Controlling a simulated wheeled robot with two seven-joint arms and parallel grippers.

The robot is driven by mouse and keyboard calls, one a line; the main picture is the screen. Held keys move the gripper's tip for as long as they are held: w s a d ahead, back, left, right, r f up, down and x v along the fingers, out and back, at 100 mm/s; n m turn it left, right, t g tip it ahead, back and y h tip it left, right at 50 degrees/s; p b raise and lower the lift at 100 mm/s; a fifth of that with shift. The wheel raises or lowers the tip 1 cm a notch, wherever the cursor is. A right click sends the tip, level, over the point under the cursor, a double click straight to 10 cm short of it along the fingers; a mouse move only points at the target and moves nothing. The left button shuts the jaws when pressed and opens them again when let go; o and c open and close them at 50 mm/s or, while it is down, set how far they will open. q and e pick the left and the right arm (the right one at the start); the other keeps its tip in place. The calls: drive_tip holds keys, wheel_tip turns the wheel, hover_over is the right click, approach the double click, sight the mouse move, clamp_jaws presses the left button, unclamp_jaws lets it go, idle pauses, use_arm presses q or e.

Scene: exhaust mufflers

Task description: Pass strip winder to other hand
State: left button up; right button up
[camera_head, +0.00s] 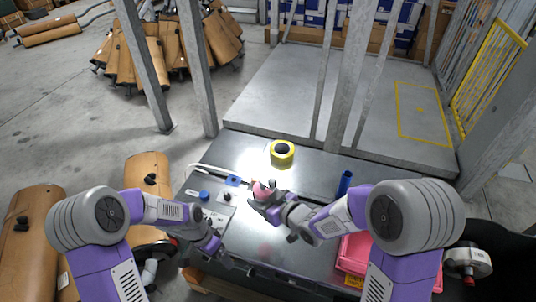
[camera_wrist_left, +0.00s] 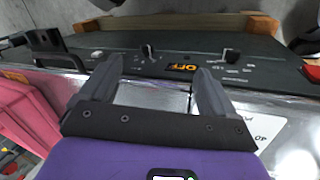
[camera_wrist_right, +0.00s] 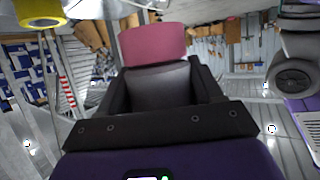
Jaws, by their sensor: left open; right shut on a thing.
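The strip winder appears to be the pink round piece (camera_wrist_right: 152,45) at the fingertips in the right wrist view. My right gripper (camera_head: 262,196) is shut on it above the middle of the metal table. In the head view the pink piece (camera_head: 263,187) is small and partly hidden by the fingers. My left gripper (camera_head: 224,258) is open and empty near the table's front left edge, apart from the pink piece. In the left wrist view its two fingers (camera_wrist_left: 155,85) are spread above the table's front edge panel.
A blue cylinder (camera_head: 345,182) stands to the right. A pink bin (camera_head: 352,250) is at front right, partly behind my right arm. A control plate with a blue knob (camera_head: 204,195) lies at left.

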use_arm(q)
drive_tip(key=w+d+r+m+y, duration=0.1)
drive_tip(key=w+d+r+m, duration=0.1)
drive_tip(key=w+r+m, duration=0.35)
drive_tip(key=m+t+y, duration=0.1)
drive_tip(key=m+y, duration=0.1)
drive_tip(key=m, duration=0.8)
approach(268, 184)
drive_tip(key=w+a+f, duration=0.1)
drive_tip(key=f, duration=0.2)
drive_tip(key=w+a+f, duration=0.1)
drive_tip(key=f, duration=0.2)
drive_tip(key=w+a+f, duration=0.1)
drive_tip(key=f, duration=0.2)
drive_tip(key=shift+w+a+f, duration=0.25)
drive_tip(key=shift+a+f, duration=0.1)
drive_tip(key=d+r+m, duration=0.1)
drive_tip(key=r, duration=0.1)
drive_tip(key=s+d+r+m, duration=0.1)
drive_tip(key=r, duration=0.2)
drive_tip(key=s+d+r+m+t, duration=0.1)
drive_tip(key=d+r, duration=0.1)
drive_tip(key=r, duration=0.1)
drive_tip(key=shift+s+r+m, duration=0.1)
drive_tip(key=shift+m, duration=0.25)
wheel_tip(268, 184, down, 12)
drive_tip(key=shift+a+r, duration=0.1)
